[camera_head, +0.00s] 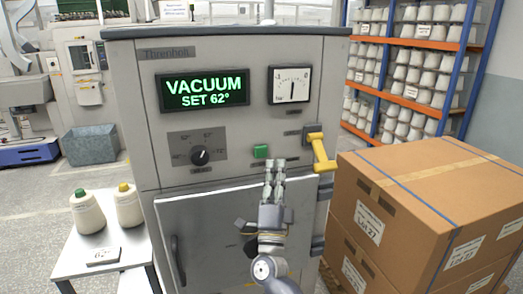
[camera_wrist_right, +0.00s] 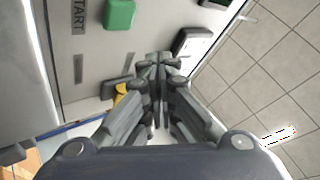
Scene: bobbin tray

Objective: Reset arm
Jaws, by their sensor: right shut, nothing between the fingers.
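My right gripper (camera_head: 275,168) is in front of the grey machine (camera_head: 240,130), pointing up, just below and right of the green button (camera_head: 261,151). Its fingers are shut and empty. In the right wrist view the closed fingertips (camera_wrist_right: 158,62) are near the machine's panel, with the green button (camera_wrist_right: 119,14) to their upper left. They look apart from the button. My left gripper is in neither view.
The machine has a lit display (camera_head: 204,89) reading "VACUUM SET 62°", a dial gauge (camera_head: 291,84), a knob (camera_head: 200,156) and a yellow lever (camera_head: 321,152). Cardboard boxes (camera_head: 450,170) stand at right. A small table (camera_head: 82,255) with two cones is at left.

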